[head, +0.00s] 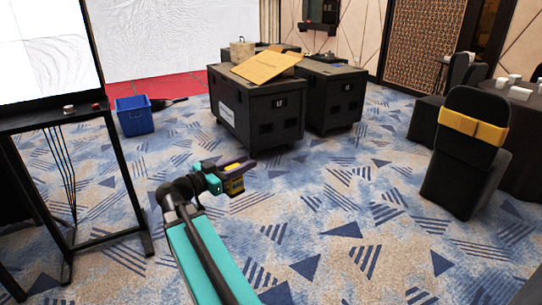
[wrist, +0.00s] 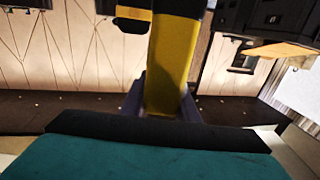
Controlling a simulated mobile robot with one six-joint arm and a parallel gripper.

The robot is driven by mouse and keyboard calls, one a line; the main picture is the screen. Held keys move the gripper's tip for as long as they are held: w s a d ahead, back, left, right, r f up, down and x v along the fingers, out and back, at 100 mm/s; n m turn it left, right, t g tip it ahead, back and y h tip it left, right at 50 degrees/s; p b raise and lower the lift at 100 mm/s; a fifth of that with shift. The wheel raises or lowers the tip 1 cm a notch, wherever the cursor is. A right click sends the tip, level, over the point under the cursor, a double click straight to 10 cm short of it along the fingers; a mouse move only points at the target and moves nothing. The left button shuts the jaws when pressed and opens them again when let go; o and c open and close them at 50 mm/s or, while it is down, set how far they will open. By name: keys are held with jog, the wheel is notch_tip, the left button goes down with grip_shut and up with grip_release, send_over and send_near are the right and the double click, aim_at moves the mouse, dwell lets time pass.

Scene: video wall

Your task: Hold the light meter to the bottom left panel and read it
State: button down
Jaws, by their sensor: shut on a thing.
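My gripper (head: 238,169) is out over the carpet near the middle of the head view, shut on a yellow and dark device, which seems to be the light meter (head: 234,185). In the wrist view the meter's yellow body (wrist: 170,65) stands between my purple fingers (wrist: 163,106); its reading face does not show. A large white screen with faint lines (head: 170,38), likely the video wall, stands at the back left, well apart from the meter. Its panel seams cannot be made out, and its left part is hidden by a nearer screen.
The nearer bright screen (head: 45,50) on a black stand (head: 120,175) is at left. A blue bin (head: 134,115) stands by the red carpet (head: 185,86). Black cases (head: 255,108) with a cardboard piece (head: 266,66) stand behind my gripper. A chair (head: 463,150) is at right. Patterned floor between is clear.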

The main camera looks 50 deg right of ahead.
jog(key=w+a+f+n+t+y+p, duration=0.1)
jog(key=w+a+n+t+p, duration=0.2)
jog(key=a, duration=1.1)
jog(key=w+a+n+t+y+p, duration=0.1)
jog(key=w+a+n+t+p, duration=0.2)
jog(key=a, duration=1.1)
jog(key=w+a+f+n+t+y+p, duration=0.1)
jog(key=w+a+n+t+p, duration=0.3)
jog(key=a, duration=1)
jog(key=w+t+p, duration=0.2)
jog(key=w+t, duration=0.2)
jog(key=w, duration=0.2)
jog(key=shift+w+a+f+t, duration=0.15)
jog(key=shift+w+f+t, duration=0.15)
jog(key=shift+t, duration=0.1)
jog(key=shift+w, duration=0.15)
